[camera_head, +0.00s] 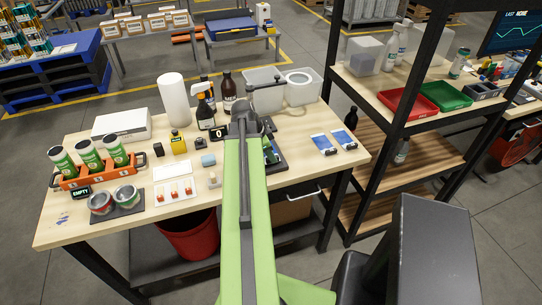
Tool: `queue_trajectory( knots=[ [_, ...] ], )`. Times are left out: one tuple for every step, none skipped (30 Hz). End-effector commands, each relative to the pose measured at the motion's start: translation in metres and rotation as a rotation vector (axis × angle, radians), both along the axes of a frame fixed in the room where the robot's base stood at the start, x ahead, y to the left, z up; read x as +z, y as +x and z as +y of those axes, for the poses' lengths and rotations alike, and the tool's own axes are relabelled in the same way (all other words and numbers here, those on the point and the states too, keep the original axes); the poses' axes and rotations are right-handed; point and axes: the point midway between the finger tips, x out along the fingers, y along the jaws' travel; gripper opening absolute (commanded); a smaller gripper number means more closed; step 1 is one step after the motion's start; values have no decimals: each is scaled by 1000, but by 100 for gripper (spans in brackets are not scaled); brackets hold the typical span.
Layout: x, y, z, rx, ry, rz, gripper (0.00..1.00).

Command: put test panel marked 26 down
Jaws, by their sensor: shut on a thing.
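My green arm reaches forward over the workbench (90,229). My gripper (247,122) is at its far end, above the back middle of the bench. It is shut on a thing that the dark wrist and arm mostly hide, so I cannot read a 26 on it. A dark tray or stand (280,162) lies just right of the arm, with a small greenish piece on it, partly covered by the arm.
An orange crate with green cans (89,180), two open paint tins (112,200), a paper roll (173,99), bottles and clear bins (301,88) crowd the bench. A black shelf unit (400,100) stands right. Bare wood shows around the panels.

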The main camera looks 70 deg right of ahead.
Motion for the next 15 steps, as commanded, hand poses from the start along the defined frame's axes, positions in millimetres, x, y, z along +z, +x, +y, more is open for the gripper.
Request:
queue_trajectory(
  knots=[
    [-4, 0, 0, 0, 0, 0, 0],
    [-5, 0, 0, 0, 0, 0, 0],
    [-6, 0, 0, 0, 0, 0, 0],
    [-7, 0, 0, 0, 0, 0, 0],
    [-8, 0, 0, 0, 0, 0, 0],
    [-9, 0, 0, 1, 0, 0, 0],
    [-10, 0, 0, 1, 0, 0, 0],
    [-11, 0, 0, 1, 0, 0, 0],
    [-11, 0, 0, 1, 0, 0, 0],
    [-11, 0, 0, 1, 0, 0, 0],
    [-10, 0, 0, 1, 0, 0, 0],
    [-10, 0, 0, 1, 0, 0, 16],
    [-10, 0, 0, 1, 0, 0, 20],
    [-10, 1, 0, 1, 0, 0, 24],
    [-10, 1, 0, 1, 0, 0, 30]
  ],
)
